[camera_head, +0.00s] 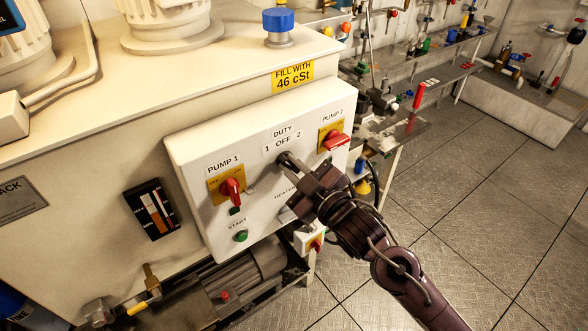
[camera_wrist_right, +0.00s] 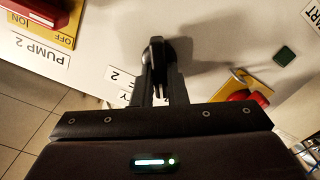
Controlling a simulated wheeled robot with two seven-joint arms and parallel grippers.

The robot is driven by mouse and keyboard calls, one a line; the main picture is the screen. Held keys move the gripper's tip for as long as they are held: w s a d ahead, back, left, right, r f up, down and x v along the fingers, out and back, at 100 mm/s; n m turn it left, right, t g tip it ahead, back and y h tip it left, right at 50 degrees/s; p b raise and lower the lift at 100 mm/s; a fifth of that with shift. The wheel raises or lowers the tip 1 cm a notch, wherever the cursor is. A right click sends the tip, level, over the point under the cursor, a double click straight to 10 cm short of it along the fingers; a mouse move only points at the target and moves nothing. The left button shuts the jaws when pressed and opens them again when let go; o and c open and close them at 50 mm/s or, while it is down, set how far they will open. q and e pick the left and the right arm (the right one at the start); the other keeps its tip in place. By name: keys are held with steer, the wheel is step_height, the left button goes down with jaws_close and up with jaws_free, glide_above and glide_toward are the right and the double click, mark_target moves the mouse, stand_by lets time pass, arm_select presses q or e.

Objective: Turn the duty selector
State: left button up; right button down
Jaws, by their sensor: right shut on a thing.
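The duty selector is a small black knob (camera_wrist_right: 157,52) on the white control panel (camera_head: 262,197), under the "DUTY 1 OFF 2" label (camera_head: 283,140). My right gripper (camera_head: 290,165) reaches it from the lower right, and its fingers are shut on the knob. In the right wrist view the two fingers (camera_wrist_right: 155,90) stand on either side of the knob. In the head view the gripper hides most of the knob, so I cannot tell which position it points to. My left gripper is not in view.
The red pump 1 switch (camera_head: 232,190) is left of the selector, and the red pump 2 switch (camera_head: 337,141) is to the right. A green start button (camera_head: 241,236) is below. A workbench (camera_head: 400,130) stands behind; the floor at right is clear.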

steer(key=shift+f+n+b, duration=0.1)
steer(key=shift+n+b, duration=0.3)
steer(key=shift+n, duration=0.7)
steer(key=c, duration=1.4)
jaws_free()
steer(key=shift+c, duration=0.2)
steer(key=shift+s, duration=0.1)
